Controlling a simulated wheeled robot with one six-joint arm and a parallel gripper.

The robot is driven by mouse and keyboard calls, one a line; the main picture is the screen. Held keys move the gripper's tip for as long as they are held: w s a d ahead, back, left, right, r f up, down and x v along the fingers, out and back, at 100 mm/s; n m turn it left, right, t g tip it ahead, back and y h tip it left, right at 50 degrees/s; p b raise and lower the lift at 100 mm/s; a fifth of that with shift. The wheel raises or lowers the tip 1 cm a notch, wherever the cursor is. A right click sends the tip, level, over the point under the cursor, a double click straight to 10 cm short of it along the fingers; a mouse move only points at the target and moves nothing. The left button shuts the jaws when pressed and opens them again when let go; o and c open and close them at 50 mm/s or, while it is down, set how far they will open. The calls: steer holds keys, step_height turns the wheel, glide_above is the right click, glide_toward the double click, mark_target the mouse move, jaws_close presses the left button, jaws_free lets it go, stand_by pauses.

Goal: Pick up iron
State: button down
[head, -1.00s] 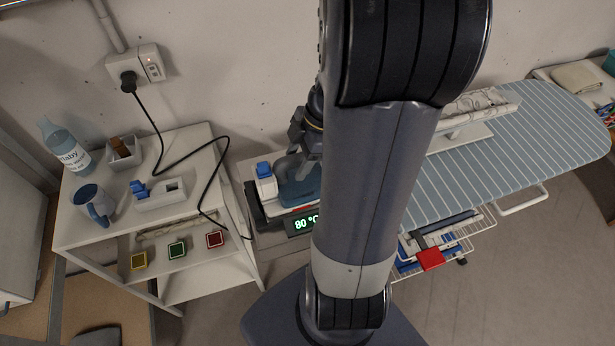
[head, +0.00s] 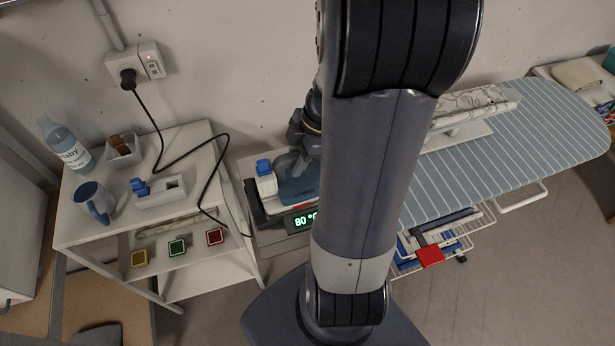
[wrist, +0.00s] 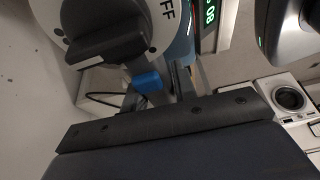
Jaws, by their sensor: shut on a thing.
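The iron (head: 298,190), with a blue body, sits on a dark and white station with a green 80 °C display (head: 303,219), left of my arm. My gripper (head: 302,152) is down at the iron and shut on it; my arm hides part of the iron, and the exact grip is hard to see. In the wrist view a dark dial (wrist: 105,32) on a white ring marked OFF is close in front, with a blue surface beside it. A small blue part (wrist: 148,82) also shows there.
A white side table (head: 140,225) at left holds a bottle (head: 65,145), a mug (head: 92,200) and small boxes. A black cord (head: 190,150) runs from the wall socket down to the station. A striped ironing board (head: 500,160) stands at right.

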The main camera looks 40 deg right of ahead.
steer(key=shift+r, duration=0.15)
step_height(320, 180, up, 10)
steer(key=shift+f+b, duration=0.1)
steer(key=shift+b, duration=0.45)
stand_by(0.4)
